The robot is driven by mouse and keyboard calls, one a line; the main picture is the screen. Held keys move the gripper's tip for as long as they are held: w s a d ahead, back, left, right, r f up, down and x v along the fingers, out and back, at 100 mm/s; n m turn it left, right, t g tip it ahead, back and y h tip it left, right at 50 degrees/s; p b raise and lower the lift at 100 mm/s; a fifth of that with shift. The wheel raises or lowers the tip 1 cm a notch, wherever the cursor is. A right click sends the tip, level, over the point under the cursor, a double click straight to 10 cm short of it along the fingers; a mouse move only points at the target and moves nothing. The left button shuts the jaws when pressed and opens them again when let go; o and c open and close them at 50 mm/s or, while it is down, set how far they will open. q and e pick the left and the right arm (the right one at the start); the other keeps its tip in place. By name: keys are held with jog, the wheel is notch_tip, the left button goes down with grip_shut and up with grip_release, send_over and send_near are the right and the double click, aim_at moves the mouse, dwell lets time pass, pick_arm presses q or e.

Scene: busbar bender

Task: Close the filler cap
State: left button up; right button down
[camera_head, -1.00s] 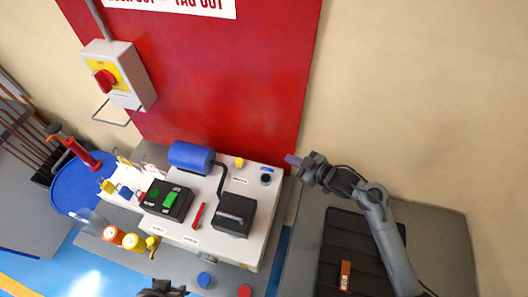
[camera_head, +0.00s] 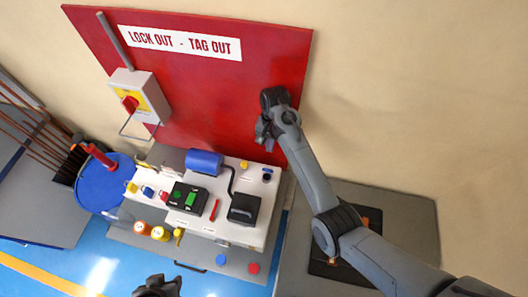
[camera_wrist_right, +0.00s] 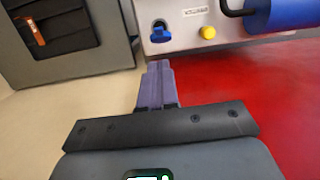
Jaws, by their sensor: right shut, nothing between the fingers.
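The blue filler cap (camera_head: 268,170) stands open beside its dark filler opening (camera_head: 266,178) at the back right corner of the white machine top. The right wrist view shows the blue cap (camera_wrist_right: 160,37) on the near side of the opening. My right gripper (camera_head: 262,138) is up in front of the red board, above and behind the cap. In the right wrist view its purple fingers (camera_wrist_right: 157,68) are together and empty, pointing towards the cap and apart from it. My left gripper (camera_head: 158,288) shows only partly at the bottom edge; its fingers are unclear.
The machine top (camera_head: 236,232) carries a blue motor (camera_head: 205,162), a yellow knob (camera_head: 244,164), a black box (camera_head: 243,208) and a green-button control box (camera_head: 188,197). The red lock-out board (camera_head: 215,95) stands close behind. A grey cabinet (camera_head: 415,210) is at right.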

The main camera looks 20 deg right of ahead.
jog(key=p, duration=0.2)
send_over(268, 170)
jog(key=w, duration=0.1)
jog(key=f, duration=0.8)
jog(key=shift+w+d, duration=0.2)
jog(key=shift+s+f, duration=0.1)
jog(key=shift+f, duration=0.55)
jog(key=shift+a, duration=0.1)
